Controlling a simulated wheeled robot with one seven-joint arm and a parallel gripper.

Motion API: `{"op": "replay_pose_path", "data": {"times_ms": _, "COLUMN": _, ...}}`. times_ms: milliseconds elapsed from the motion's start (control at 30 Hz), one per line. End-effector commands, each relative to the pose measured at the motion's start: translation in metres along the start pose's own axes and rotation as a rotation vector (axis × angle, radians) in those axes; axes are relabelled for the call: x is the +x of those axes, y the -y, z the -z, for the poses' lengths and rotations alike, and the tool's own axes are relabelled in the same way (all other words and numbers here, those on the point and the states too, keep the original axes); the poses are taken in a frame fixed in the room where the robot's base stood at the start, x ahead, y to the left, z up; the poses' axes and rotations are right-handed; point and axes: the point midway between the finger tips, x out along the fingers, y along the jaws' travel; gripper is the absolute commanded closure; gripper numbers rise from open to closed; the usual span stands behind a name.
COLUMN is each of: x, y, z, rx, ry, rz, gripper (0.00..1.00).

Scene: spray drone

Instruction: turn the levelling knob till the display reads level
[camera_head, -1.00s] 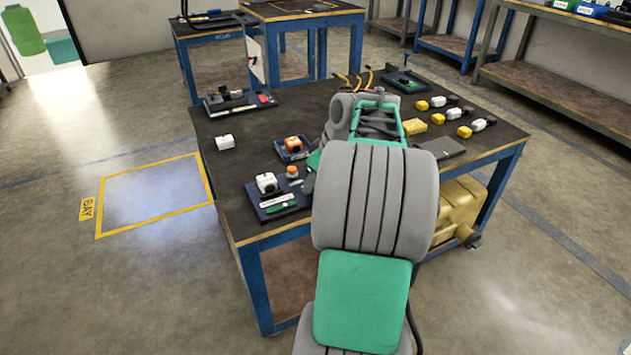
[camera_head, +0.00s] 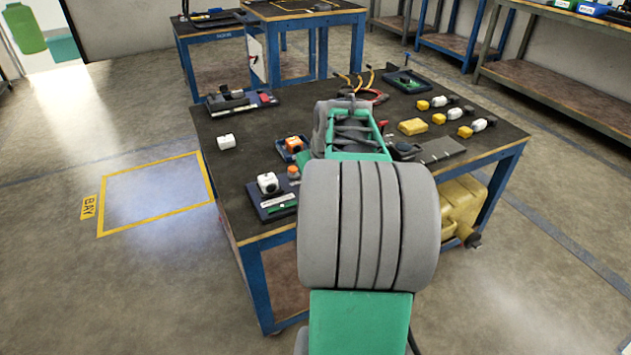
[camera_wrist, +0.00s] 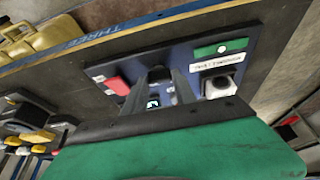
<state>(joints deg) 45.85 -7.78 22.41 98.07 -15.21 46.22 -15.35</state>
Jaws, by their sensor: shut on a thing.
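The blue levelling panel (camera_head: 262,212) lies at the near left corner of the dark bench; the wrist view shows it close up (camera_wrist: 185,62). Its green display strip (camera_wrist: 221,47) has a small pale mark near the middle; I cannot read more. A white label (camera_wrist: 220,68) lies beside the strip. A white block with a dark face (camera_wrist: 219,86) stands on the panel. My gripper (camera_wrist: 160,82) is over the panel, its fingers close together around what appears to be the levelling knob, mostly hidden between them. In the head view my arm hides the gripper.
A red-orange part (camera_wrist: 118,86) is beside my fingers. In the head view, an orange-topped block (camera_head: 294,143), a loose white block (camera_head: 226,142) and a yellow block (camera_head: 412,126) are on the bench (camera_head: 235,180). Several yellow and white pieces are at right.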

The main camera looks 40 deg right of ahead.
Motion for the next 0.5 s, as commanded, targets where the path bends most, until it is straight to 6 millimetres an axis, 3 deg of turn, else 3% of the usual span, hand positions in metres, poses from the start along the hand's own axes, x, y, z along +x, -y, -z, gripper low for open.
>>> {"op": "replay_pose_path", "data": {"times_ms": 300, "x": -0.0002, "y": -0.0004, "z": -0.0003, "rx": 0.002, "ry": 0.001, "rz": -0.001, "gripper": 1.00}}
{"op": "replay_pose_path", "data": {"times_ms": 333, "x": -0.0002, "y": -0.0004, "z": -0.0003, "rx": 0.002, "ry": 0.001, "rz": -0.001, "gripper": 0.66}}
{"op": "replay_pose_path", "data": {"times_ms": 500, "x": -0.0001, "y": -0.0002, "z": -0.0002, "rx": 0.001, "ry": 0.001, "rz": -0.001, "gripper": 0.52}}
